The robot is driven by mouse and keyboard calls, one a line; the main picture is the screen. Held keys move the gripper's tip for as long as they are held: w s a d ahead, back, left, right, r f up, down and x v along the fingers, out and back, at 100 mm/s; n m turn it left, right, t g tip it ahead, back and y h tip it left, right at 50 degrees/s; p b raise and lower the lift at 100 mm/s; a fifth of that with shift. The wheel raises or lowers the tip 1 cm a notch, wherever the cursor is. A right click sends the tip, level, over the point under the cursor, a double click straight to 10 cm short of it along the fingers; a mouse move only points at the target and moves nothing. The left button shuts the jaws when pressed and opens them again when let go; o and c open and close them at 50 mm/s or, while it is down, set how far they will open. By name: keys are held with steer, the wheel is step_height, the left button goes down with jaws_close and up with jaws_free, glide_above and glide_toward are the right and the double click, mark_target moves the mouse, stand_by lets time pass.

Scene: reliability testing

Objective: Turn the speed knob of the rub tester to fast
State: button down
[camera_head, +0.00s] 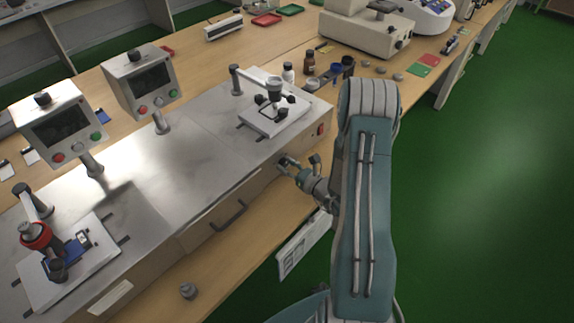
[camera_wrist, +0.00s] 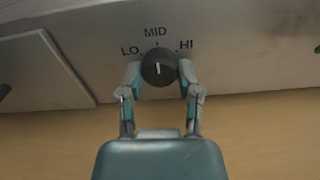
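The speed knob (camera_wrist: 158,67) is a round black dial on the tester's metal front, marked LO, MID and HI. Its white line is close to vertical, towards MID. In the wrist view, the fingertips of my gripper (camera_wrist: 160,76) stand either side of the knob, very close to it; whether they touch it is unclear. In the head view, my gripper (camera_head: 286,163) is at the front face of the rub tester (camera_head: 190,165), below its right-hand platform (camera_head: 275,122). My gripper hides the knob there.
A drawer handle (camera_head: 228,215) sticks out left of my gripper. A red switch (camera_head: 320,129) is on the tester's right end. Two control boxes (camera_head: 141,83) (camera_head: 60,128) stand at the back. Bottles and cups (camera_head: 310,64) stand beyond the tester. The green floor (camera_head: 480,190) is clear at right.

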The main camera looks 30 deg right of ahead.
steer(key=shift+m, duration=0.3)
steer(key=m, duration=1.1)
stand_by(0.4)
steer(key=shift+m, duration=0.3)
steer(key=shift+c, duration=1.5)
jaws_free()
steer(key=shift+w, duration=0.1)
steer(key=shift+d, duration=0.1)
